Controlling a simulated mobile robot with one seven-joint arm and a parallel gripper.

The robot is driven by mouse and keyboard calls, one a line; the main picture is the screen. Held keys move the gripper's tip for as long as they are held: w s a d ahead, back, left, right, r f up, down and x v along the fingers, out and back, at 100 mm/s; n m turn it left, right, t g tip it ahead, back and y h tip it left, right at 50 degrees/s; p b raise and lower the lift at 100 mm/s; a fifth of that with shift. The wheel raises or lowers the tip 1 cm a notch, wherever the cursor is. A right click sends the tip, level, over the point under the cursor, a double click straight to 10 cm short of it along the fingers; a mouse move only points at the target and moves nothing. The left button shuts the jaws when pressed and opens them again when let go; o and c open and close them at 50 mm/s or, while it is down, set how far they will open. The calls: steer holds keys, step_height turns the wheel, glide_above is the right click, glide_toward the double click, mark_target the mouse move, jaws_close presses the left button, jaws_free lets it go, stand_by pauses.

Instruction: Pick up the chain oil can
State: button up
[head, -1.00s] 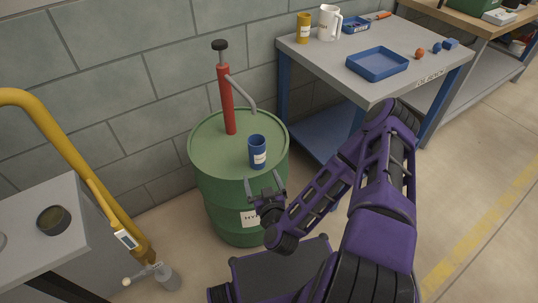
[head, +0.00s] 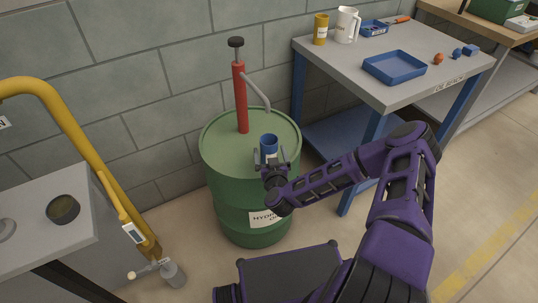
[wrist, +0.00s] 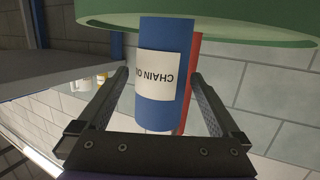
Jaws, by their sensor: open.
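The chain oil can is a blue cylinder (head: 269,143) standing upright on top of the green drum (head: 222,150). In the wrist view the can (wrist: 165,45) shows its white label reading "CHAIN O…", upside down in that picture. My gripper (head: 270,160) is at the near side of the can. In the wrist view my gripper (wrist: 162,80) is open, with one finger on each side of the can and visible gaps between fingers and can. The can's lower part is partly hidden by my gripper in the head view.
A red hand pump (head: 241,98) with a grey spout stands on the drum behind the can. A grey bench (head: 440,85) at right holds a blue tray (head: 394,78), a yellow can (head: 320,30) and a white jug (head: 347,25). A yellow rail (head: 75,135) is at left.

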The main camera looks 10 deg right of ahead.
steer(key=x, duration=0.4)
steer(key=shift+w+b, duration=0.25)
steer(key=shift+b, duration=0.1)
steer(key=shift+c, duration=0.3)
steer(key=shift+r, duration=0.1)
jaws_close()
